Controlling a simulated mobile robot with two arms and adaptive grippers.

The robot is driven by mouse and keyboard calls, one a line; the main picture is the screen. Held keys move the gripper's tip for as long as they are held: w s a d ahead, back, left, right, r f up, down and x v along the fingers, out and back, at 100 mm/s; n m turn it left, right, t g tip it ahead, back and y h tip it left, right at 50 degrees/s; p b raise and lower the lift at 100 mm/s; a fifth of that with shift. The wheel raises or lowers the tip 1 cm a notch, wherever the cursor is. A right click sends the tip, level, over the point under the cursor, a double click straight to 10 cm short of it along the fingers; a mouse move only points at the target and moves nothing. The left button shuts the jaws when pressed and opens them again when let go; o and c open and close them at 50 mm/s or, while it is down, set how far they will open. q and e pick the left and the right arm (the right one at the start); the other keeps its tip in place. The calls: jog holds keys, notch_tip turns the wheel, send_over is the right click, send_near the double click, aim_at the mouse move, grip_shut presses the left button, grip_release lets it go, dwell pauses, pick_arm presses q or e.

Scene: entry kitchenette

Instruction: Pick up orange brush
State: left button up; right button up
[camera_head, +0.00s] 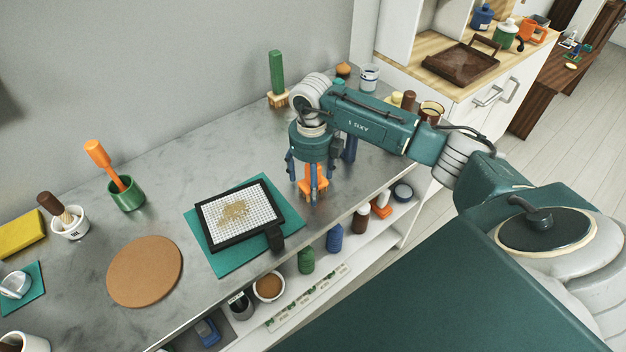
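My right gripper (311,178) points down over the grey counter, its arm coming in from the right. Its fingers look spread, one on each side of an upright orange object (312,185), with gaps visible between. This object looks like the orange brush, but the gripper hides its upper part and I cannot see bristles. Another orange-handled tool (98,154) leans in a green cup (128,195) at the left; its lower end is hidden. My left gripper is not in view.
A framed mesh screen (268,207) lies on a teal mat (228,262), left of the gripper. A green-handled brush (277,75) stands behind near the wall. A blue object (349,148), jars and a glass are close to the right. A round cork board (145,272) lies at left.

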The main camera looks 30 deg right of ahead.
jog(key=c, duration=1.5)
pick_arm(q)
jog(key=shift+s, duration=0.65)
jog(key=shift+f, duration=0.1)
pick_arm(e)
jog(key=shift+r, duration=0.2)
jog(key=shift+r, duration=0.3)
notch_tip(320, 180, up, 14)
jog(key=b, duration=0.3)
jog(key=shift+w+f, duration=0.1)
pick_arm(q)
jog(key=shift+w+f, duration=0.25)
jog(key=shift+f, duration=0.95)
pick_arm(e)
jog(key=shift+r, duration=2.7)
